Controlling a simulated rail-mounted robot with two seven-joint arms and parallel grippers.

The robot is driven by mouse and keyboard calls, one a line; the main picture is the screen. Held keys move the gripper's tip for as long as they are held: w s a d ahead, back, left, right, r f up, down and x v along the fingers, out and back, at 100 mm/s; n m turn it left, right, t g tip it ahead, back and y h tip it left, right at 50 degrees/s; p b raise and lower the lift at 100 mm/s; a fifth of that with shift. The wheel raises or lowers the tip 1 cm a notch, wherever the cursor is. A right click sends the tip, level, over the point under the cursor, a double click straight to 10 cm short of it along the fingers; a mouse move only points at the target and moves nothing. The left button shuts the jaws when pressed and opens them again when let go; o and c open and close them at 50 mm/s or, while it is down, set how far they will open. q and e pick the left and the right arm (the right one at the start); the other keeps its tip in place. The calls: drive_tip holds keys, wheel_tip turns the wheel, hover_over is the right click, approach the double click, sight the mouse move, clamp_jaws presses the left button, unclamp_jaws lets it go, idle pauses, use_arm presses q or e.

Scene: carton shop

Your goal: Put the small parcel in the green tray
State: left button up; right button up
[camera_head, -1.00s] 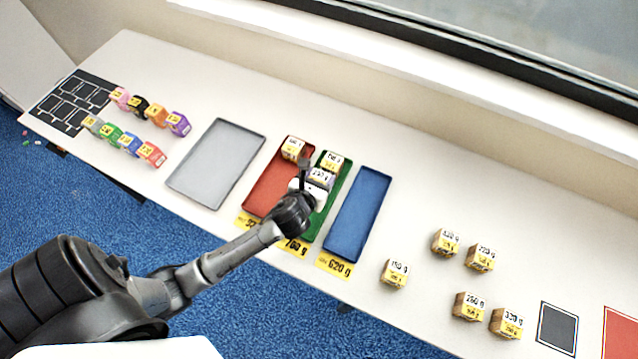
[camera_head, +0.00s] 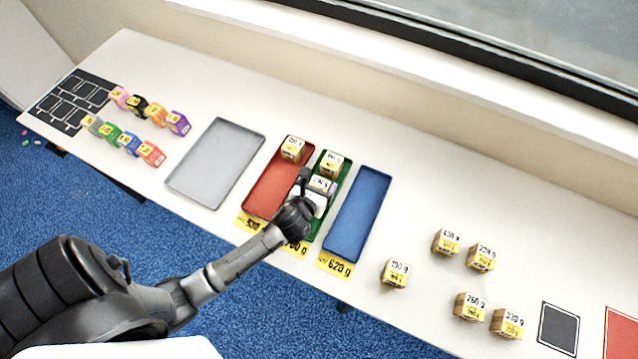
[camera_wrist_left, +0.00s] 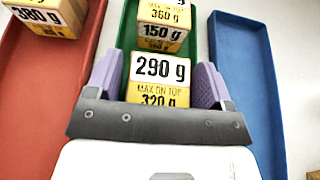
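My left gripper (camera_wrist_left: 158,80) has its two purple fingers on either side of a parcel labelled 290 g (camera_wrist_left: 160,70), seemingly closed on it, with at most a thin gap at the left finger. The parcel is over or in the green tray (camera_head: 346,172); whether its base touches the floor is hidden. Behind it in that tray is a parcel labelled 150 g (camera_wrist_left: 163,32), with a 360 g marking above in the wrist view. The head view also shows the held parcel (camera_head: 321,185), partly behind my gripper (camera_head: 318,187). My right gripper is not in view.
The red tray (camera_head: 268,193) with a 380 g parcel (camera_head: 292,148) lies left of the green tray. The empty blue tray (camera_head: 358,212) lies right. An empty grey tray (camera_head: 216,162) is farther left. Several loose parcels stand at the right. Small coloured boxes stand far left.

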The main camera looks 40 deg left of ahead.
use_arm(q)
drive_tip(key=shift+o, duration=0.8)
